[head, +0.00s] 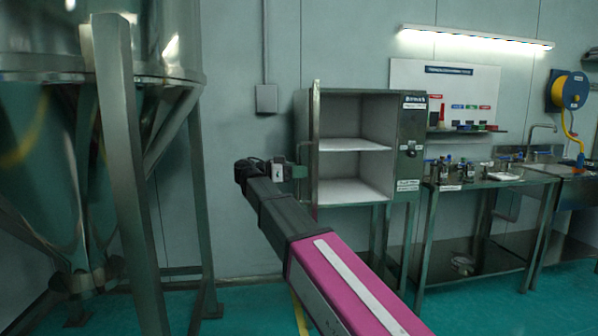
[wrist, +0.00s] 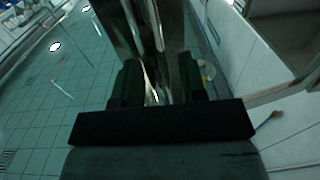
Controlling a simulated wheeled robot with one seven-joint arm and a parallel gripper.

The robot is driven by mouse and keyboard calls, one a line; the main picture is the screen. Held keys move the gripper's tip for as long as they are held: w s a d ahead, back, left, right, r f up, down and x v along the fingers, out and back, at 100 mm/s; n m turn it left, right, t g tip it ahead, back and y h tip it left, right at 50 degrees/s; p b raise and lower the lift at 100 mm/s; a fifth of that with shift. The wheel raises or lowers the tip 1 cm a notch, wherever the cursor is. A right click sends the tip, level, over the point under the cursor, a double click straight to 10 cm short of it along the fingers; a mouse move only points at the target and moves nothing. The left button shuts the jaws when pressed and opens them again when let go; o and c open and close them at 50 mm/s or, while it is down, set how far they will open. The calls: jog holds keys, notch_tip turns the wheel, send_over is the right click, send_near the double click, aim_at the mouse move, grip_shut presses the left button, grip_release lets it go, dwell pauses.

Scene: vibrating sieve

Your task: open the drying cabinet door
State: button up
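The drying cabinet (head: 410,150) stands against the wall with its front open, showing two pale, empty compartments. Its door (head: 316,135) stands swung far out at the left side and is seen almost edge-on. A handle (head: 304,155) shows on the door's outer, left face. My gripper (head: 297,172) is at this handle, left of the door. In the wrist view, my dark fingers (wrist: 160,88) stand on both sides of a shiny metal part and appear shut on it. The exact contact is dark and partly hidden.
A large steel vessel on legs (head: 128,150) stands close on the left. A steel bench (head: 480,183) with bottles and a sink is to the right. A grey wall box (head: 266,98) is behind my gripper. Green floor is free before the cabinet.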

jog(key=shift+a, duration=0.15)
jog(key=v, duration=1)
jog(key=shift+a, duration=0.25)
jog(key=shift+s, duration=0.1)
